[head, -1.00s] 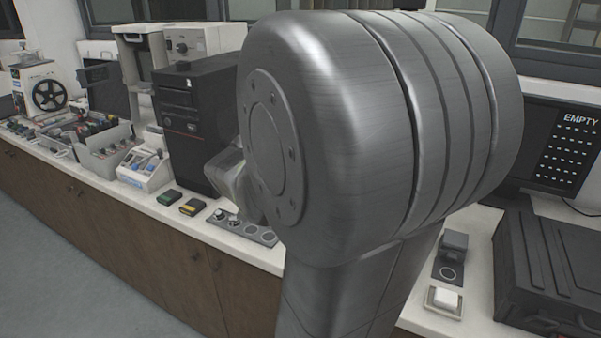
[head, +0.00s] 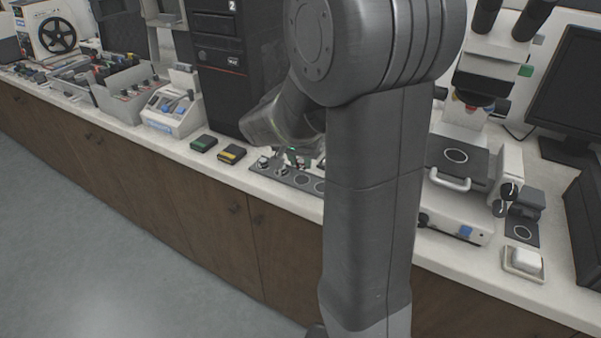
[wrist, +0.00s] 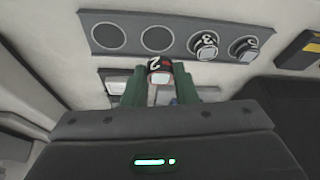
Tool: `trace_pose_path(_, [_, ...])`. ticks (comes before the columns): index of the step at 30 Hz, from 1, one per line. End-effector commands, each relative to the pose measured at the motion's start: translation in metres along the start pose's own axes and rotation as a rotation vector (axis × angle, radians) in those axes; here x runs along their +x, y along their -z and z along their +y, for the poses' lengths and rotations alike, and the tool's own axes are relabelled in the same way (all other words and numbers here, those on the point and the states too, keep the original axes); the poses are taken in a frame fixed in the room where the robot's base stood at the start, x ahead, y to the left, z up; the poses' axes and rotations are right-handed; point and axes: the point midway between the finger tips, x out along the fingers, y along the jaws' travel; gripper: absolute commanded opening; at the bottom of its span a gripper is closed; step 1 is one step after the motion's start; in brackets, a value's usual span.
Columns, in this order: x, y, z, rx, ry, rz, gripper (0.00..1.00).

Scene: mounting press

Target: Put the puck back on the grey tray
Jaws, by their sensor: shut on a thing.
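The grey tray (head: 273,175) lies on the white counter by the black machine and shows in the wrist view (wrist: 132,40). Its row has two empty round recesses at the left and two pucks at the right in the wrist view, one marked 3 (wrist: 205,44) and another (wrist: 244,48). My gripper (wrist: 160,80) has green fingers shut on a dark puck (wrist: 155,62) marked 2 with a red patch. The puck appears just beside the tray's edge; its height over the counter is unclear. In the head view my gripper (head: 298,158) is mostly hidden behind my arm.
A green-marked box (head: 204,143) and a yellow-marked box (head: 232,153) lie left of the tray. The tall black machine (head: 222,70) stands behind. A microscope (head: 480,90) and a small white dish (head: 523,262) are at the right. Light-coloured pieces lie partly hidden under my gripper.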

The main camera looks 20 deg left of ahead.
Motion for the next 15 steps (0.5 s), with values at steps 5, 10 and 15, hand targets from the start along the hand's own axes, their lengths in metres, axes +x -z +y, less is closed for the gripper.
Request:
trace_pose_path(5, [0.014,-0.006,0.001,-0.001,-0.001,-0.001,0.04])
trace_pose_path(10, [0.036,-0.015,0.001,-0.001,-0.002,-0.001,0.04])
trace_pose_path(15, [0.038,-0.015,0.000,0.002,0.001,0.001,0.04])
